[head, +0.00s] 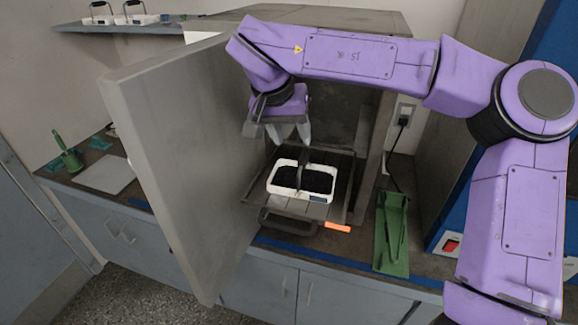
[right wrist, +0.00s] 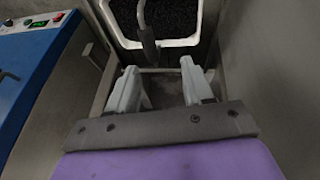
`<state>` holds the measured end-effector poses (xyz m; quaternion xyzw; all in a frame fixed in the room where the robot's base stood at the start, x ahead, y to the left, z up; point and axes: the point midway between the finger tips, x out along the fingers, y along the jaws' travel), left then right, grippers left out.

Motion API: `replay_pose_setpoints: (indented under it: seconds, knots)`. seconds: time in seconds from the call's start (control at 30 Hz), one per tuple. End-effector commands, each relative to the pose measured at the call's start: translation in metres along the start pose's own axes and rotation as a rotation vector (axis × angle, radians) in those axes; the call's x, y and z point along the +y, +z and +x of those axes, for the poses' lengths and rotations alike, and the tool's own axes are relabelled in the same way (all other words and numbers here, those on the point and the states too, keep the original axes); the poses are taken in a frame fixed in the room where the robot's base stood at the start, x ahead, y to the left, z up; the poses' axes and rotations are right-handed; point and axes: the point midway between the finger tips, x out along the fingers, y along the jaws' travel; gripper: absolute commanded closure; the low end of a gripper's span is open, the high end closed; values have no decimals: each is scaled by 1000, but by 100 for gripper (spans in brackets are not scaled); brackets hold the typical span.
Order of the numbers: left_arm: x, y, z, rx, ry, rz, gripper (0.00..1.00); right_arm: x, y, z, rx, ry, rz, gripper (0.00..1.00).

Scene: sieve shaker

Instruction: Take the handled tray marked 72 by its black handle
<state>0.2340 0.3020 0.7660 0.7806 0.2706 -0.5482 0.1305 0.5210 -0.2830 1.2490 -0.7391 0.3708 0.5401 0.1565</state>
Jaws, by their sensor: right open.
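The handled tray (head: 274,189) is white with dark granular contents and a black handle arching over its middle. It sits on a pulled-out shelf of the open cabinet in the head view. A small label shows on its front, but I cannot read a number on it. In the right wrist view, the tray's white rim (right wrist: 182,42) and black handle (right wrist: 148,42) show just beyond the fingers. My right gripper (head: 290,140) is open and empty, above and behind the tray, with its fingers apart from the handle. My left gripper is not in view.
The open cabinet door (head: 175,160) stands left of the tray, close to my right gripper. A green scoop-like tray (head: 391,240) lies on the counter at right. Two white handled trays (head: 100,20) stand on the upper left shelf. A blue machine (right wrist: 30,60) is beside the cabinet.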

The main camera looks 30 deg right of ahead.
Motion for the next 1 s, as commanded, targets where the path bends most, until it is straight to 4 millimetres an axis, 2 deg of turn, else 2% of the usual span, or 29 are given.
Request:
replay_pose_setpoints:
  seconds: [0.13,0.27,0.4,0.5,0.77,0.93,1.0]
  knots:
    - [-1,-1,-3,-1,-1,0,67,3,2,24,-1,-3,1,49]
    - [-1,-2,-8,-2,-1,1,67,-1,-2,40,-4,1,-1,49]
    - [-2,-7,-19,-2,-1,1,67,-5,-6,67,-8,4,-1,49]
    - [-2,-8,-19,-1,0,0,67,-6,-6,84,-6,4,-2,49]
    - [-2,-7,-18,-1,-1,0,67,-5,-6,89,-3,3,1,49]
    - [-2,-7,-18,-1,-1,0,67,-5,-6,89,-3,3,1,100]
    - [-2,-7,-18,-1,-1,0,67,-5,-6,89,-3,3,1,100]
